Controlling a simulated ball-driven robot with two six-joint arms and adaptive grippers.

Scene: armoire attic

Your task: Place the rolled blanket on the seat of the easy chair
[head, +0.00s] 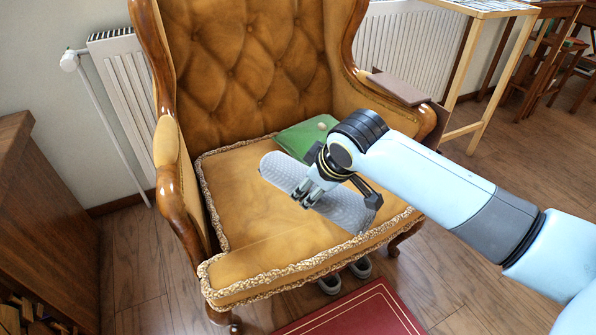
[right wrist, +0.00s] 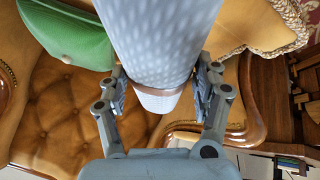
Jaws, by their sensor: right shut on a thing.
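The rolled blanket (head: 280,172) is a light grey, patterned roll over the middle of the easy chair's seat (head: 240,205). My right gripper (head: 338,190) is shut on it, with one finger on each side, and the right wrist view also shows the blanket (right wrist: 160,40) between both fingers. I cannot tell whether the blanket touches the seat or hangs just above it. The easy chair (head: 245,60) has tufted mustard upholstery and a carved wooden frame. My left gripper is not in view.
A green cushion (head: 300,138) lies at the back right of the seat, close to the blanket and my wrist. A brown flat thing (head: 400,88) lies on the right armrest. Shoes (head: 345,278) and a red rug (head: 355,312) are on the floor in front. The seat's left and front are clear.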

